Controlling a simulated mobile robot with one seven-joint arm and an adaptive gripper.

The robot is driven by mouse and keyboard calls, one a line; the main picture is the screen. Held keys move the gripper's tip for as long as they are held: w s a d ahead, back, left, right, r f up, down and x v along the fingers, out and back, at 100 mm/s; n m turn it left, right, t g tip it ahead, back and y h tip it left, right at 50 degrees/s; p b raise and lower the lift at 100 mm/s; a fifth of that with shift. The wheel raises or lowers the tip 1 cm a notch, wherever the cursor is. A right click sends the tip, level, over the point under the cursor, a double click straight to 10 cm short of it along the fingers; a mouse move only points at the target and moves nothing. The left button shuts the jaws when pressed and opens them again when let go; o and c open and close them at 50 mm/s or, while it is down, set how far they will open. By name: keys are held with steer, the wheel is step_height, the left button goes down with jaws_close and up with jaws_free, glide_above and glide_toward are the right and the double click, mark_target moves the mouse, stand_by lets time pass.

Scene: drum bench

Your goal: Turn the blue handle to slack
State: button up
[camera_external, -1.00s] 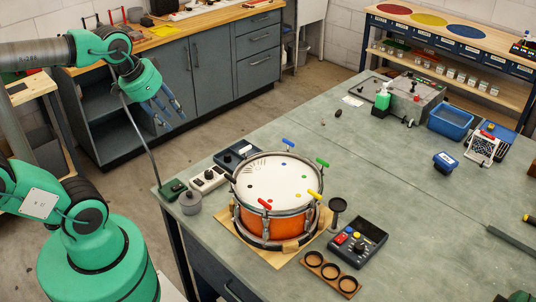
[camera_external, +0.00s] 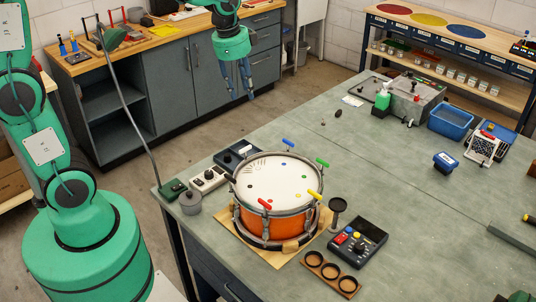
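An orange drum (camera_external: 270,218) with a white head stands on a wooden board on the grey-green bench. Coloured handles sit around its rim. The blue handle (camera_external: 289,142) is at the back of the rim. A green handle (camera_external: 322,163), a yellow handle (camera_external: 315,195), a red handle (camera_external: 264,204) and a black handle (camera_external: 231,178) are also on the rim. My gripper (camera_external: 243,97) points down, above and behind the drum in the picture, to the left of the blue handle and apart from it. Its fingers look spread and hold nothing.
A gooseneck stand (camera_external: 138,120) rises at the bench's left corner, near a white switch box (camera_external: 208,179) and a grey pot (camera_external: 190,202). A dark control box (camera_external: 357,242) and a black stand (camera_external: 337,212) are right of the drum. The bench beyond the drum is largely clear.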

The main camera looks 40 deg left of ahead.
steer(key=w+d+f+m+g+p, duration=0.1)
steer(key=w+d+f+m+p, duration=0.25)
steer(key=w, duration=0.35)
steer(key=m+g+p, duration=0.1)
steer(key=m+p, duration=0.2)
steer(key=m, duration=0.1)
glide_above(288, 141)
step_height(288, 141, down, 5)
steer(key=shift+s+n, duration=0.1)
steer(key=shift+n, duration=0.15)
steer(key=shift+f, duration=0.1)
step_height(288, 141, down, 14)
steer(key=shift+r, duration=0.25)
steer(key=shift+c, duration=0.3)
jaws_close()
